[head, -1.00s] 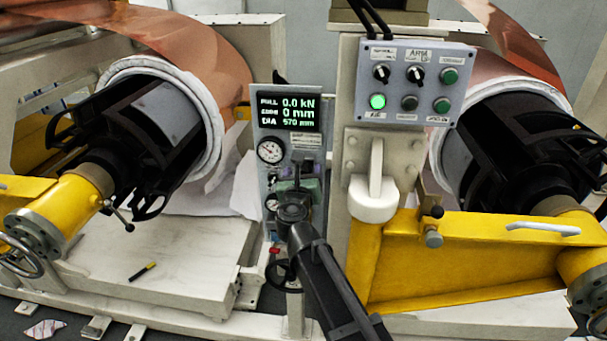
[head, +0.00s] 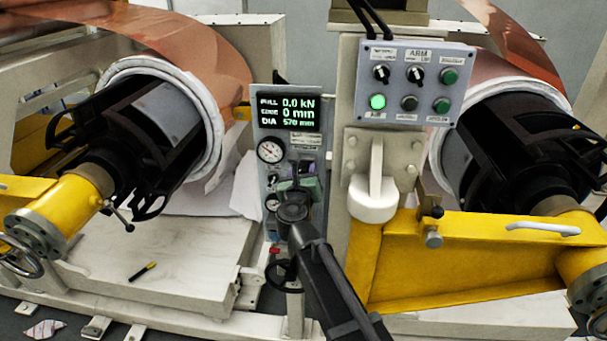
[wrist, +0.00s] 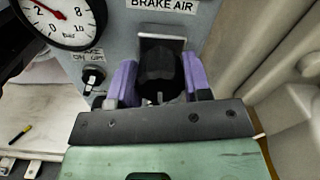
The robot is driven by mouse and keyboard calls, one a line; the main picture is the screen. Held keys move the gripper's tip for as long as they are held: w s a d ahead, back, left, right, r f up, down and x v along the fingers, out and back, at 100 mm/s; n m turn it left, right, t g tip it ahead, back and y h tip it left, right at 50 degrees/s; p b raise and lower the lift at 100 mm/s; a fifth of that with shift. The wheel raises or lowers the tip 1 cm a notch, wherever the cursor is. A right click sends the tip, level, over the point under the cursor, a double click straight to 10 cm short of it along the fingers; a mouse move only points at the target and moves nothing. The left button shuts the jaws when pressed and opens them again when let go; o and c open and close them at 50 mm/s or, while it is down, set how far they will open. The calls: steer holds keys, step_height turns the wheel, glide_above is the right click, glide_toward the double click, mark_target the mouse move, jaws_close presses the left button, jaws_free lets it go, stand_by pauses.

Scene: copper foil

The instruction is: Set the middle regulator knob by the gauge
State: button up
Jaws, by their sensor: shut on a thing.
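The regulator panel (head: 268,102) stands upright at the centre of the head view, with a lit display above its gauges. In the wrist view, my gripper (wrist: 158,85) has its purple fingers shut on either side of a black knob (wrist: 160,68), below the "BRAKE AIR" label. The knob's lower part is partly hidden by my gripper. The round gauge (wrist: 62,18) at upper left has a needle near the 2 mark; it also shows in the head view (head: 270,150).
A small black switch (wrist: 94,78) sits left of the fingers in the wrist view. A button box (head: 415,82) with a lit green lamp is to the right.

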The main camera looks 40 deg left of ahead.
steer(key=n, duration=0.3)
steer(key=shift+n, duration=0.4)
steer(key=n, duration=0.4)
steer(key=shift+n, duration=0.3)
steer(key=n, duration=0.4)
steer(key=shift+n, duration=2.2)
steer(key=o, duration=0.9)
